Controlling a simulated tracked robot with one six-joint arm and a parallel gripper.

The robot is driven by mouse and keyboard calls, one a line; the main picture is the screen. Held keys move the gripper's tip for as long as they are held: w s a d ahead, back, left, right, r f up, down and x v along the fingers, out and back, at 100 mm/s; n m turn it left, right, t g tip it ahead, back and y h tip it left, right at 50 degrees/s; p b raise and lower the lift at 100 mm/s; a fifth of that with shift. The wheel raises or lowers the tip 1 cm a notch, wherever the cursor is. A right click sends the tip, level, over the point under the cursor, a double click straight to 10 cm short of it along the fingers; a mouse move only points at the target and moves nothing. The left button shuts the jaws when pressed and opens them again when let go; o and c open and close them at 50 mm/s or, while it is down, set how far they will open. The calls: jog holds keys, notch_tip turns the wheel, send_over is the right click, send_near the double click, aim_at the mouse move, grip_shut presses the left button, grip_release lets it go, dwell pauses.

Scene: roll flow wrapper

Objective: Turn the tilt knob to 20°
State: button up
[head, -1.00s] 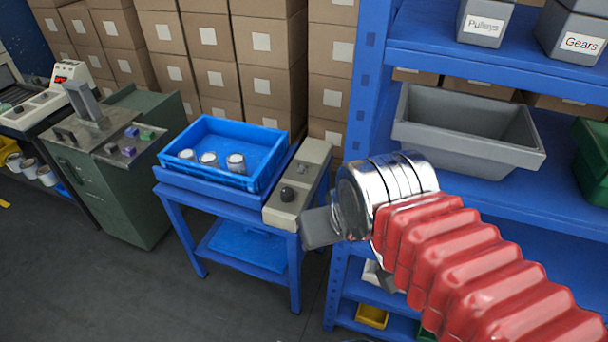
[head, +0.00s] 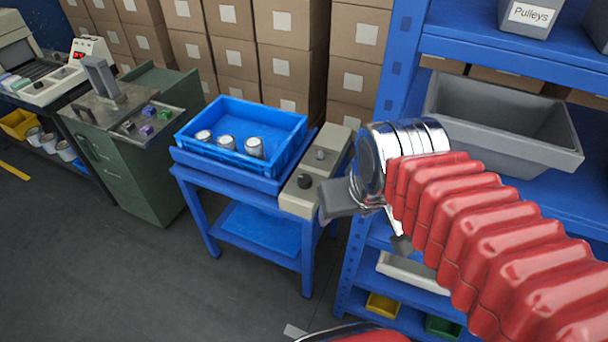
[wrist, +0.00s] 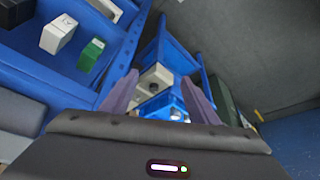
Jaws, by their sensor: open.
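A beige control box (head: 289,203) sits along the right side of a blue stand. It carries a black knob (head: 304,181) near its front and a smaller grey knob (head: 320,154) further back. I cannot read which is the tilt knob, or any scale.
A blue tray (head: 272,118) with three cans rests on the blue stand (head: 200,212). A green cabinet (head: 130,195) stands to the left. A blue shelf rack (head: 380,110) with a grey bin (head: 500,140) is at the right, close to my arm. Stacked cartons (head: 290,60) are behind.

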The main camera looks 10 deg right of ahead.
jog(key=w+f+n+g, duration=0.2)
jog(key=w+f+g, duration=0.15)
jog(key=w, duration=0.75)
jog(key=n+g, duration=0.1)
jog(key=n, duration=1.7)
send_over(304, 177)
notch_tip(304, 177, down, 8)
jog(key=shift+s, duration=0.15)
jog(key=shift+f, duration=0.1)
notch_tip(304, 177, down, 14)
jog(key=shift+r, duration=0.15)
jog(key=shift+c, duration=0.6)
jog(key=c, duration=0.9)
